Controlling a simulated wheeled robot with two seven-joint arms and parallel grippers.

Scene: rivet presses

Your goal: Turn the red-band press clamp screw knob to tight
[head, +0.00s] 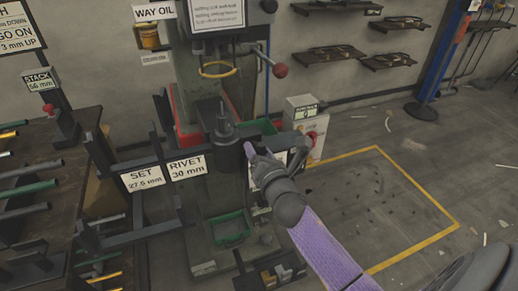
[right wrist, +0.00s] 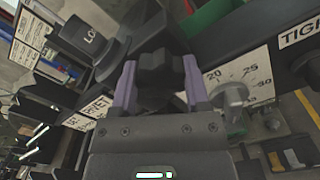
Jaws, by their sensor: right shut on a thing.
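The press (head: 203,85) stands at the middle of the head view, with red edging at its sides. My right gripper (head: 249,152) reaches in from the lower right at the press's front crossbar. In the right wrist view its two purple fingers (right wrist: 160,85) are shut on a dark lobed clamp screw knob (right wrist: 158,65). A sign reading "TIG…" (right wrist: 300,32) is at the upper right there, and a part marked "LO…" (right wrist: 88,42) is at the upper left. In the head view the gripper hides the knob. My left gripper is not in view.
Plates marked SET 27.5 mm (head: 142,178) and RIVET 30 mm (head: 187,168) hang left of the gripper. A red ball handle (head: 280,71) is above it. A rack of rods (head: 45,195) stands at the left. Floor inside the yellow line (head: 415,243) is mostly open.

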